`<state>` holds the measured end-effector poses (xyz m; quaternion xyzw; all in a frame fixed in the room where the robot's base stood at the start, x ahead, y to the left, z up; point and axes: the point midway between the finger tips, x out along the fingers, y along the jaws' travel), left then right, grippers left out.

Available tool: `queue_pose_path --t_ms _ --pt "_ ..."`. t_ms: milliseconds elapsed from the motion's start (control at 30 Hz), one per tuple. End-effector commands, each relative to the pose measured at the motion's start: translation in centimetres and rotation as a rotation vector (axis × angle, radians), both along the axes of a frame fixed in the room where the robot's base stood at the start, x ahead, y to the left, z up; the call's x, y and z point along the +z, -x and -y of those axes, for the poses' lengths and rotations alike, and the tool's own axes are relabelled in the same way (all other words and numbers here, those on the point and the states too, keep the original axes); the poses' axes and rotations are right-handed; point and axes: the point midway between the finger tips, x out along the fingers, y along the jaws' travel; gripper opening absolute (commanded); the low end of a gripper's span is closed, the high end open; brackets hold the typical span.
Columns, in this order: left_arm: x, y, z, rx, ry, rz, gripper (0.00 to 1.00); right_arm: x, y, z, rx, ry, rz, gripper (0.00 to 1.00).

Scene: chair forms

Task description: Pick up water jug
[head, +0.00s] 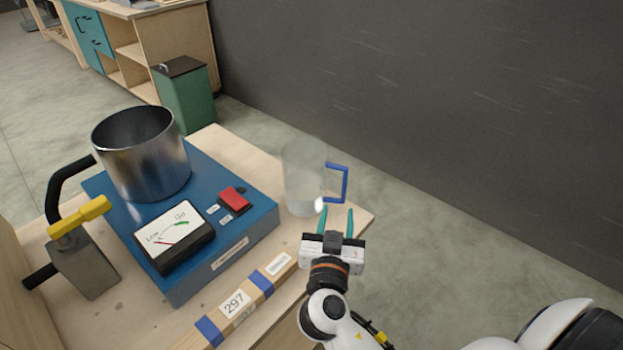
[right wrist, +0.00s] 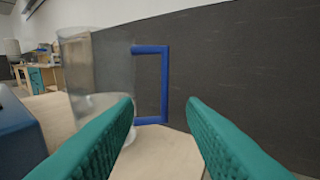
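The water jug (head: 303,180) is a clear, see-through vessel with a blue squared handle (head: 345,182) on its right side. It stands upright at the right end of the wooden bench top. My right gripper (head: 336,212) is open, with teal fingers pointing at the jug from the near side. In the right wrist view the jug (right wrist: 90,75) is at the left and its blue handle (right wrist: 165,85) shows in the gap between the open fingers (right wrist: 163,125), beyond their tips. Nothing is between the fingers. My left gripper is not in view.
A blue box (head: 255,222) with a gauge (head: 174,236) and red switch (head: 233,197) stands left of the jug, bearing a metal pot (head: 140,155). A yellow-handled valve (head: 82,250) is at far left. The bench edge lies close right of the jug, with open floor beyond.

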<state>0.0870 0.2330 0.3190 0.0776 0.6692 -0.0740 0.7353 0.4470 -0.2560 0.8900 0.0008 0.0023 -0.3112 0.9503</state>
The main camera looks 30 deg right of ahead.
Motion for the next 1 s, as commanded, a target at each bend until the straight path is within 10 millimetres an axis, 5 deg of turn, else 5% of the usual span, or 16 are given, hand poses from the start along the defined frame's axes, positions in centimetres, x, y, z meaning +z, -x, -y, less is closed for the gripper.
queue_pose_path --t_ms 300,1000 --pt "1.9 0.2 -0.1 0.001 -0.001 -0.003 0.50 0.4 -4.2 3.1 0.001 0.005 0.004 0.37" --pt "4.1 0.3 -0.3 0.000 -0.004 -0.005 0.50 0.2 -9.0 7.4 0.000 0.001 0.002 0.37"
